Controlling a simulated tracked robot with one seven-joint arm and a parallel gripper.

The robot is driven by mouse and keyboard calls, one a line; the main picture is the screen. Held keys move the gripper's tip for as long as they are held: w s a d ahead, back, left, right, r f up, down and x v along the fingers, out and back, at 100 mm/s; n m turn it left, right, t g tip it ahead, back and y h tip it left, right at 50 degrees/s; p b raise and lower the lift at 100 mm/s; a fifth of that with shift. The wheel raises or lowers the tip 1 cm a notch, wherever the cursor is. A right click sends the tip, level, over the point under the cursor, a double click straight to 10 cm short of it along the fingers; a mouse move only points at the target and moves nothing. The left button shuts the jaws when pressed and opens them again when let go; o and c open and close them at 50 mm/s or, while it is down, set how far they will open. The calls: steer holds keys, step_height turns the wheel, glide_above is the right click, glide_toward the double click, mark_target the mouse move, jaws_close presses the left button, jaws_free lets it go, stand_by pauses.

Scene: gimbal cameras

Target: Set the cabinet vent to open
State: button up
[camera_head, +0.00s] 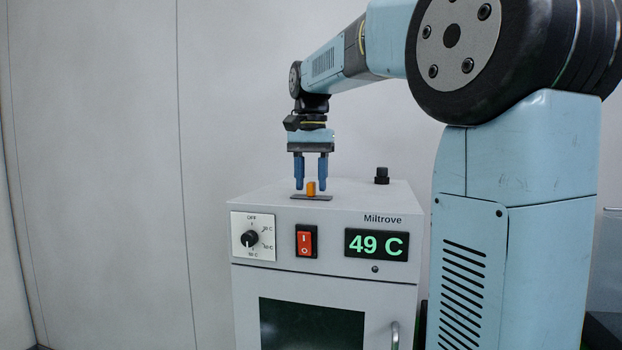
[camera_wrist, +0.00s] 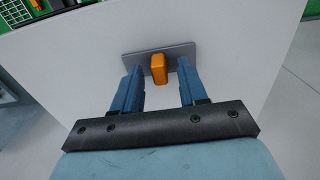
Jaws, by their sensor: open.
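The cabinet (camera_head: 330,225) is a light grey box with a door, marked Miltrove. On its top lies a dark grey vent plate (camera_head: 325,198) with a small orange knob (camera_head: 310,188) standing up from it. In the wrist view the orange knob (camera_wrist: 158,68) sits near the middle of the plate (camera_wrist: 133,58). My gripper (camera_head: 311,188) points down over the cabinet top, open. Its two blue fingers (camera_wrist: 158,84) are on either side of the knob, with gaps showing. I cannot tell whether the fingertips are level with the knob.
The cabinet front has a dial (camera_head: 250,238), a red rocker switch (camera_head: 305,241), a green display (camera_head: 377,245) reading 49 C and a door handle (camera_head: 395,335). A black cap (camera_head: 382,175) stands on the top, right of the vent. The rest of the top is clear.

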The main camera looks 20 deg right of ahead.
jaws_close()
stand_by(0.4)
steer(key=s+d, duration=0.2)
steer(key=d, duration=0.1)
steer(key=s+d, duration=0.1)
steer(key=d, duration=0.1)
steer(key=shift+s+d, duration=0.2)
steer(key=shift+s, duration=0.05)
jaws_free()
step_height(320, 180, up, 14)
steer(key=shift+f, duration=0.15)
stand_by(0.6)
